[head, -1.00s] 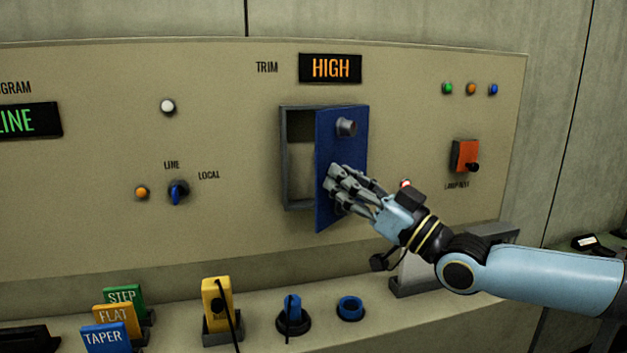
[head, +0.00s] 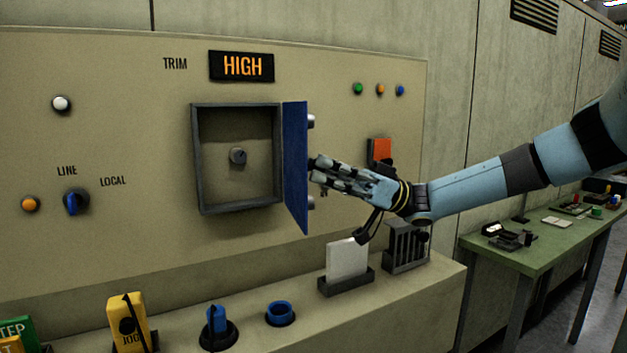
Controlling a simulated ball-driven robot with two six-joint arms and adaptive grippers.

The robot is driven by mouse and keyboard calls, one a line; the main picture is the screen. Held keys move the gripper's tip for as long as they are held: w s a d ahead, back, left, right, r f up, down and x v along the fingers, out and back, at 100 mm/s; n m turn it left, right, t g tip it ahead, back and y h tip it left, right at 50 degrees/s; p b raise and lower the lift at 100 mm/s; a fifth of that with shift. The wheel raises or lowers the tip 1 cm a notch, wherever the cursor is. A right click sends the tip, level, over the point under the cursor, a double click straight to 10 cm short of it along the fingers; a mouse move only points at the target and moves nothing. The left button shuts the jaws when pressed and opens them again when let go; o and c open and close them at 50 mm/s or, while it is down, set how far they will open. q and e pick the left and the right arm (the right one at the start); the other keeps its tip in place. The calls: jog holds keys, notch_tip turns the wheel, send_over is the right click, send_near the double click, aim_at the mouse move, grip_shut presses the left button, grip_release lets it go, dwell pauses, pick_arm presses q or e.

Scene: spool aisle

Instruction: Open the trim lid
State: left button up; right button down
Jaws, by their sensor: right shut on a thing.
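The blue trim lid (head: 296,165) stands swung out to the right of its grey frame (head: 197,160), seen nearly edge-on. Inside the open frame a small grey knob (head: 238,156) shows on the back panel. The TRIM display (head: 242,66) above reads HIGH. My right gripper (head: 318,174) is at the right, outer side of the lid, with its fingertips at the lid's outer face. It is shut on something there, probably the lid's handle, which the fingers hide. My left gripper is not in view.
An orange switch (head: 381,150) sits on the panel just behind my right gripper. A green table (head: 545,250) stands at the right.

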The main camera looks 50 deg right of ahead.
jog(key=shift+s+d+f+g+y, duration=0.1)
jog(key=shift+d+g+y, duration=0.1)
jog(key=shift+g+y, duration=0.1)
jog(key=c, duration=1.1)
grip_release()
jog(key=shift+o, duration=0.2)
jog(key=v, duration=1.2)
